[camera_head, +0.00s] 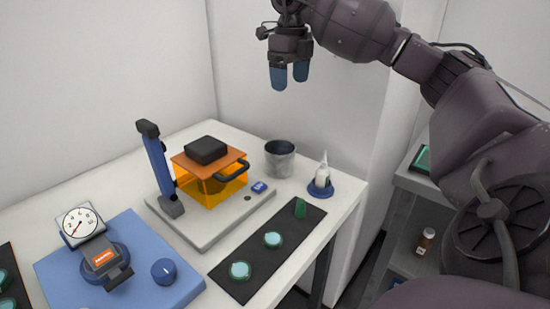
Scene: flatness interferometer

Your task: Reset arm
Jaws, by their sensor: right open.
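My right gripper (290,76) hangs from my right arm at the top of the head view. Its two blue fingertips point down with a gap between them, and nothing is held. It is in the air above the back of the white table (316,248), against the grey-white wall. My right arm reaches in from the right side and bends over at the top. My left gripper is not in this view.
Below stand an interferometer with an orange box (225,185) and blue lever (158,165), a metal cup (279,158), a white bottle (322,175), a dark mat (240,285) with green discs, and a dial gauge (82,223) on a blue base. A shelf (405,180) stands right.

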